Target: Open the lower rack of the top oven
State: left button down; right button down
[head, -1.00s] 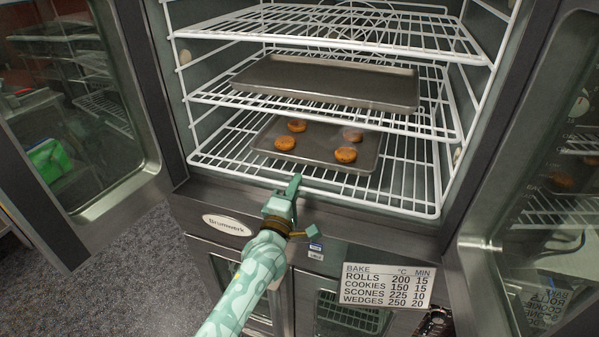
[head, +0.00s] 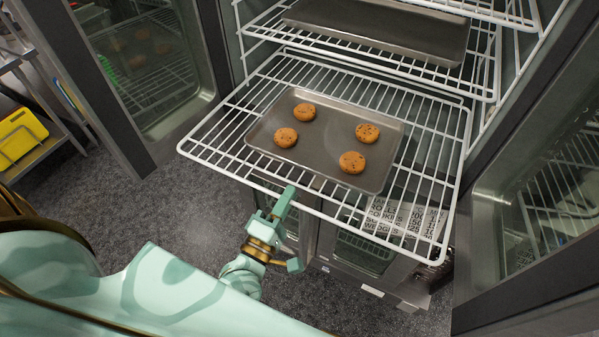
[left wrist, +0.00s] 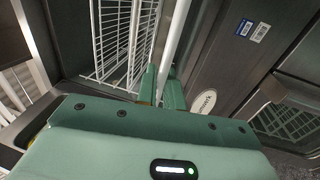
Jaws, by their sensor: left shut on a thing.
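The lower rack (head: 225,146) of the top oven is a white wire shelf, pulled far out past the oven front in the head view. A metal baking tray (head: 330,150) with several cookies lies on it. My left gripper (head: 286,196) is at the rack's front edge, left of its middle, shut on the front bar. In the left wrist view the gripper fingers (left wrist: 162,88) close around a white bar (left wrist: 172,42). My right gripper is not seen.
A higher rack (head: 400,70) with an empty tray (head: 385,32) stays inside the oven. The oven doors stand open on both sides, the left door (head: 125,110) and the right door (head: 490,240). A shelf unit with a yellow item (head: 22,138) stands at far left.

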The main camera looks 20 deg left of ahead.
pick_arm(q)
jog(key=shift+s+f, duration=0.1)
jog(key=shift+s, duration=1.5)
jog(key=c, duration=1.7)
grip_release()
jog(key=shift+w, duration=0.1)
jog(key=s+f+b, duration=0.1)
jog(key=s, duration=0.4)
jog(key=s+f+b, duration=0.1)
jog(key=s, duration=0.4)
jog(key=s+f+b, duration=0.1)
jog(key=s+b, duration=0.1)
jog(key=s, duration=0.4)
jog(key=shift+a, duration=0.3)
